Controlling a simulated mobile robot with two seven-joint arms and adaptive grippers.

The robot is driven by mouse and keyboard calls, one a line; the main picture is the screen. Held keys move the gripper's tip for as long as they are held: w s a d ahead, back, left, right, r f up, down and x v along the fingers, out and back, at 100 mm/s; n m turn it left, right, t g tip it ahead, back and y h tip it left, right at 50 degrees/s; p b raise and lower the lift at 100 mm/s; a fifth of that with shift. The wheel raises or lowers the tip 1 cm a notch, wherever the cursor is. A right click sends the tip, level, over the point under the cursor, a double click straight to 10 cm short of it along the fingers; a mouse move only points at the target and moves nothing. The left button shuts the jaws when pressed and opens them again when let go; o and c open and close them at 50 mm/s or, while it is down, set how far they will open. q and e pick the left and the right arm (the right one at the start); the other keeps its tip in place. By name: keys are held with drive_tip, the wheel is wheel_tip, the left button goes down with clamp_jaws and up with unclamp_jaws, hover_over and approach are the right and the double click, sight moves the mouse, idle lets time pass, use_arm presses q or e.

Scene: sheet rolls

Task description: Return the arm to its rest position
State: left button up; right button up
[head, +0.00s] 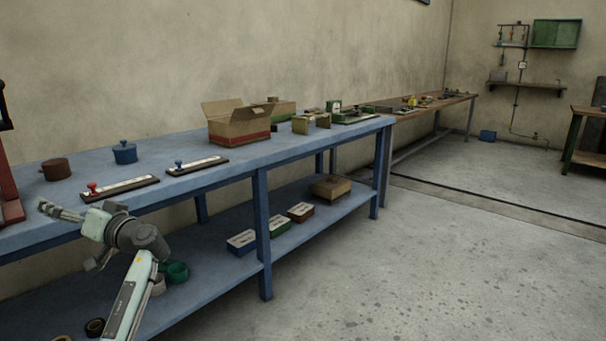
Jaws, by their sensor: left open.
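My left arm comes in from the lower left, in front of the blue workbench (228,165). My left gripper (66,236) is open. It hangs in front of the bench's near edge, and I see nothing between its fingers. One finger reaches left at about tabletop height in the picture, and the other points lower. My left forearm hides part of the lower shelf. My right gripper is not in view.
The bench holds a brown pot (56,170), a blue pot (125,153), a red-knobbed strip (119,188), a blue-knobbed strip (198,165) and an open carton (240,127). Green rolls (178,272) sit on the lower shelf. The floor (420,270) at right is clear.

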use_arm(q)
drive_tip(key=a+m+y, duration=0.1)
drive_tip(key=a, duration=0.4)
wheel_tip(320, 180, down, 11)
drive_tip(key=w+m+h, duration=0.2)
drive_tip(key=m+h, duration=0.1)
drive_tip(key=h, duration=0.2)
drive_tip(key=w+d+f+m+h, duration=0.3)
drive_tip(key=d+f+m+h, duration=0.1)
drive_tip(key=d+f+h, duration=0.75)
drive_tip(key=s+d+f+m+g, duration=0.1)
drive_tip(key=s+d+f, duration=0.4)
drive_tip(key=s+f, duration=0.45)
drive_tip(key=s+d+f, duration=0.5)
drive_tip(key=s+f, duration=0.3)
drive_tip(key=s, duration=0.2)
drive_tip(key=s+d+f+g, duration=0.1)
drive_tip(key=s+d+f, duration=0.1)
drive_tip(key=s, duration=0.8)
drive_tip(key=s+d+f+g+h, duration=0.1)
drive_tip(key=s+d, duration=0.3)
drive_tip(key=s, duration=0.6)
drive_tip(key=shift+s+f+g, duration=0.15)
drive_tip(key=shift+f+g, duration=0.15)
drive_tip(key=shift+f, duration=0.4)
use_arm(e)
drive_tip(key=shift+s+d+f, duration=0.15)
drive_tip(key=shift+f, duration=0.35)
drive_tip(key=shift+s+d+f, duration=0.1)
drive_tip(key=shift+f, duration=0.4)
